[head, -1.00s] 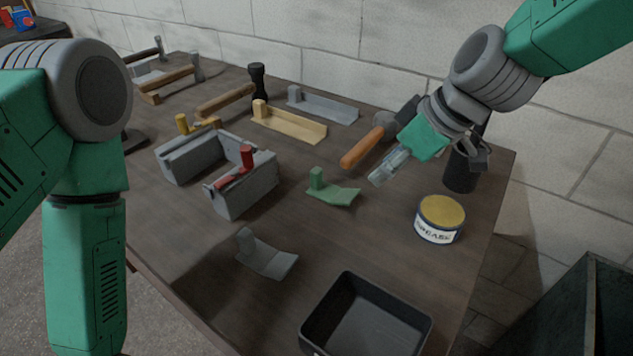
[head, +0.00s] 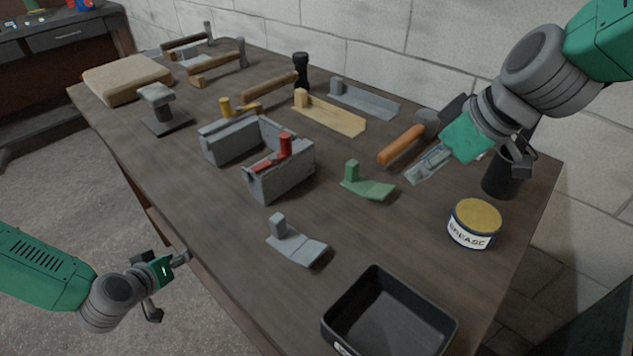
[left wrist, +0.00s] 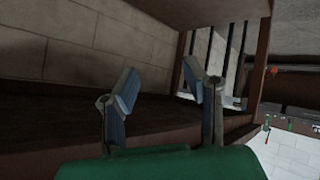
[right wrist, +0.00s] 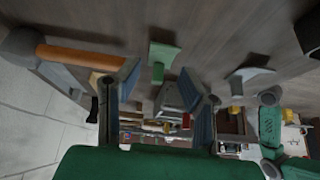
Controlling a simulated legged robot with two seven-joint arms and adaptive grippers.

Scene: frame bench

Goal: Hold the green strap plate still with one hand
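The green strap plate (head: 368,185), a bent plate with an upright block at one end, lies on the bench near its middle. It also shows in the right wrist view (right wrist: 160,60), beyond the fingertips. My right gripper (head: 427,165) is above the bench to the right of the plate, apart from it. Its fingers stand apart and empty in the right wrist view (right wrist: 160,85). My left gripper (head: 181,259) is outside the bench's near left edge, far from the plate. Its fingers are apart and empty in the left wrist view (left wrist: 162,90).
A grey strap plate (head: 297,244), a black tray (head: 345,300) and a grease tin (head: 474,222) lie near the green plate. A grey vise-like block (head: 280,175) stands left of it. An orange-handled hammer (head: 402,145) and a tan plate (head: 335,115) lie behind.

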